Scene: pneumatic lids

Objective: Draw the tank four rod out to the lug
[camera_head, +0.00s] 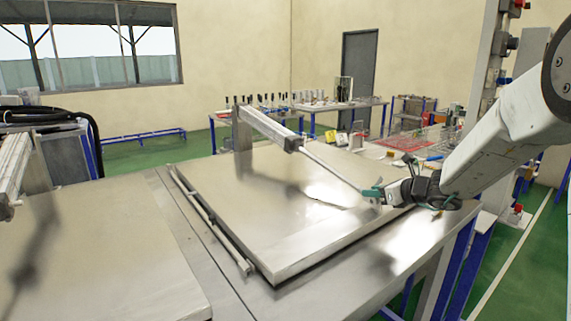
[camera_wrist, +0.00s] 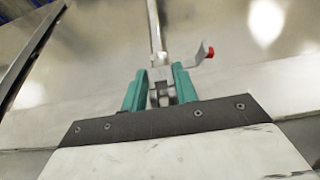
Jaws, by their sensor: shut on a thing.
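The slim metal rod (camera_head: 332,168) comes out of a pale square cylinder body (camera_head: 268,128) above a large steel lid (camera_head: 270,195) and slopes down to the right. My gripper (camera_head: 374,192), with teal fingers, is at the rod's far end near the lid's right edge. In the wrist view the rod (camera_wrist: 155,32) runs down between the teal fingers of my gripper (camera_wrist: 160,88), which are shut on its end. A bent metal tab with a red tip (camera_wrist: 205,54) sticks out just right of the fingers. I cannot make out the lug or any tank number.
A second cylinder (camera_head: 14,165) stands at the far left over another steel lid (camera_head: 90,260). A thin bar (camera_head: 215,225) lies along the near lid's left side. Benches with tools (camera_head: 300,105) stand behind. Green floor is open at the right.

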